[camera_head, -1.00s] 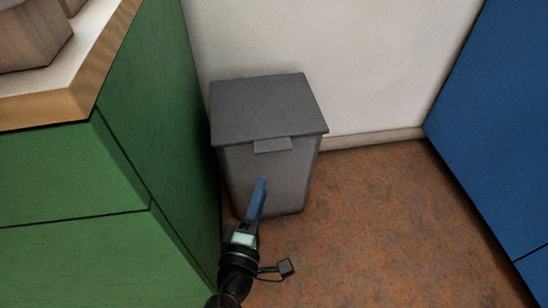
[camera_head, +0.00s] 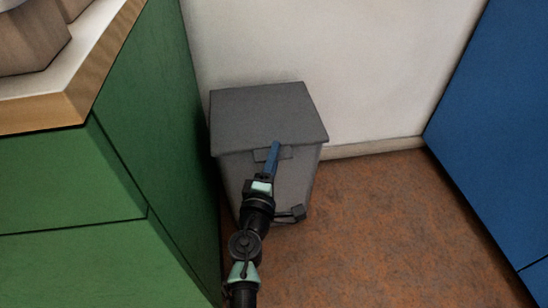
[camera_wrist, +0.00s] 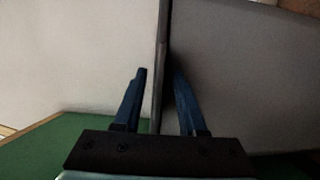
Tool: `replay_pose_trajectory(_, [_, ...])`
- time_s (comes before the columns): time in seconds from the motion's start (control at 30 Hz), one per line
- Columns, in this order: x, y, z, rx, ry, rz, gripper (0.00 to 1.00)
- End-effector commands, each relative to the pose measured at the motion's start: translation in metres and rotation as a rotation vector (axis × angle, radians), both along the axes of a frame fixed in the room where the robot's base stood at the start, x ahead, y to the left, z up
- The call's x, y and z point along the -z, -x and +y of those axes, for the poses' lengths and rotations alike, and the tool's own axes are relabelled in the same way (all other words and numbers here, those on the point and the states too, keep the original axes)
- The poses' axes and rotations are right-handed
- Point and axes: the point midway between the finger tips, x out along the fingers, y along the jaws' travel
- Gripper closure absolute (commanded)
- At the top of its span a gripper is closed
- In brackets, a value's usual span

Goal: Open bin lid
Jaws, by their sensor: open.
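The grey bin (camera_head: 290,185) stands on the floor against the wall. Its flat grey lid (camera_head: 265,112) is down, with a small tab (camera_head: 287,154) at the middle of its front edge. My gripper (camera_head: 275,147) has its blue fingers at that tab and covers part of it. In the wrist view my gripper (camera_wrist: 160,74) is open, one finger on each side of a thin dark upright edge that looks like the lid's edge. A grey panel of the bin (camera_wrist: 250,90) fills the right there. I cannot tell whether either finger touches it.
A green cabinet (camera_head: 155,130) with a wood-edged top (camera_head: 95,80) stands close on the bin's left. The white wall (camera_head: 370,60) is behind. A blue cabinet (camera_head: 500,120) is at the right. Brown floor (camera_head: 390,220) between is clear.

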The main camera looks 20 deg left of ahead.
Motion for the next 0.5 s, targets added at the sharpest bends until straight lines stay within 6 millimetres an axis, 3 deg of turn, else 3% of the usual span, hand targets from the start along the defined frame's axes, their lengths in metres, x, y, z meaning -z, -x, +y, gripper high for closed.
replay_pose_trajectory(0.27, [-0.0002,-0.0014,0.0004,0.000,0.000,0.000,0.59])
replay_pose_trajectory(0.5, [-0.0001,-0.0013,0.0003,0.000,0.000,0.000,0.99])
